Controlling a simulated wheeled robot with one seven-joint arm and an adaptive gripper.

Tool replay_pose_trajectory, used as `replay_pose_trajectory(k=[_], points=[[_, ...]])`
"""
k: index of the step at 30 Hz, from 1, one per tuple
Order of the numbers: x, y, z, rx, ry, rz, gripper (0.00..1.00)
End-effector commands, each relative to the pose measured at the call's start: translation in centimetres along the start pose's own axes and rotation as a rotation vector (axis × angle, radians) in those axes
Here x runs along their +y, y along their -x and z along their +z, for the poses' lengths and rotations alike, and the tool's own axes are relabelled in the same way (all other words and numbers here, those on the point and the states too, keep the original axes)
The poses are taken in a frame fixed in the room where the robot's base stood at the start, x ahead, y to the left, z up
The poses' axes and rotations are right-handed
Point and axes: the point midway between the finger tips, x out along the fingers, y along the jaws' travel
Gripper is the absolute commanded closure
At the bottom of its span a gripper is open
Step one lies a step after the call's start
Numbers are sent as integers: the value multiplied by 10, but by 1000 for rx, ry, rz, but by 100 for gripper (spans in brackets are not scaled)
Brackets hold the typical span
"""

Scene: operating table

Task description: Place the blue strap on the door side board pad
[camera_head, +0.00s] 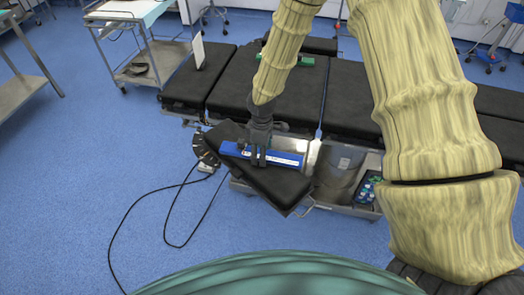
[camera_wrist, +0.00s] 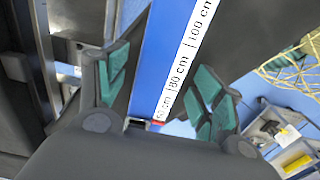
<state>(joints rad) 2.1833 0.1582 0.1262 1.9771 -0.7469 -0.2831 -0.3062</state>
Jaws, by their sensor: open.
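The blue strap (camera_head: 232,149), with a white label along it, lies across a black board pad (camera_head: 281,187) that juts from the near side of the operating table. My gripper (camera_head: 260,161) is down at the middle of the strap, its fingers on either side of it. In the wrist view the open green-padded fingers (camera_wrist: 164,78) straddle the strap (camera_wrist: 157,50), whose label shows centimetre marks. Gaps show between the fingers and the strap's edges. My gripper hides part of the strap in the head view.
The black operating table (camera_head: 233,83) runs behind, with a green item (camera_head: 306,61) and a small white upright panel (camera_head: 198,51) on it. A metal bucket (camera_head: 340,168) and a crate of bottles (camera_head: 367,188) are right of the pad. A black cable (camera_head: 166,213) loops over open floor.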

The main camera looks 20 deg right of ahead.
Motion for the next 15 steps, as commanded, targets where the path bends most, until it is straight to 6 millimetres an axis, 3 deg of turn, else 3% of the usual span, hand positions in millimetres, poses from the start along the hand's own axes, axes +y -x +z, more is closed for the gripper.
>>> replay_pose_trajectory(k=[8,15], points=[[1,10,0,1,-1,2,32],[1,39,-1,3,0,2,32]])
